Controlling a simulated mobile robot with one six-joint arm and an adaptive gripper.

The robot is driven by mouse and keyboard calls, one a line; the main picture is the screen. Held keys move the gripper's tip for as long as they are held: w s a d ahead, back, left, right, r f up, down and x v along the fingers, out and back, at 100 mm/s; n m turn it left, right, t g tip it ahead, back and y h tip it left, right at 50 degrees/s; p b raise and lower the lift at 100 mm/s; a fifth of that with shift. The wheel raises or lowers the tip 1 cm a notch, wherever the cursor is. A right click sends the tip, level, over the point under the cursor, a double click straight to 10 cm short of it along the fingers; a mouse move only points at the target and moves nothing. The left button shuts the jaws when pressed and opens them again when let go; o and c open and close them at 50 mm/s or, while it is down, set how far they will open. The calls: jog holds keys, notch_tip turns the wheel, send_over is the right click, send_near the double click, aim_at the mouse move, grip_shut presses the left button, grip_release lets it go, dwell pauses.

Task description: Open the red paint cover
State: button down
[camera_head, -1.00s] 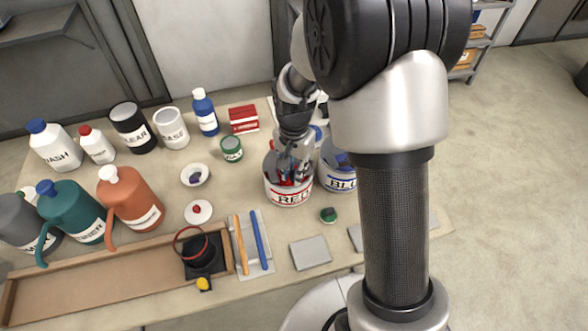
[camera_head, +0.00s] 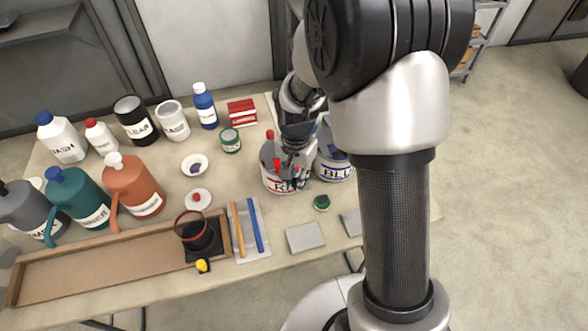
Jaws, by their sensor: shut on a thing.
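The red paint can (camera_head: 279,184) stands on the table with its red-banded label facing me. My gripper (camera_head: 291,171) is at the can's top and front right, hiding part of the label. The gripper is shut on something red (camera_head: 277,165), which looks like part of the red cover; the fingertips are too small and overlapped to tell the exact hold. Whether the cover is seated or lifted cannot be told. The blue paint can (camera_head: 334,167) stands just right of the gripper, partly hidden by my arm.
A small green can (camera_head: 230,140) and a red box (camera_head: 242,112) stand behind. A white dish (camera_head: 198,199) and a blue stick (camera_head: 255,225) lie at left front. A grey plate (camera_head: 305,238) and a round green item (camera_head: 321,202) lie in front. Bottles and jugs fill the left.

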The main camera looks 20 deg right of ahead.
jog(key=c, duration=1.4)
grip_release()
jog(key=shift+w, duration=0.1)
notch_tip(320, 180, up, 12)
jog(key=shift+f, duration=0.1)
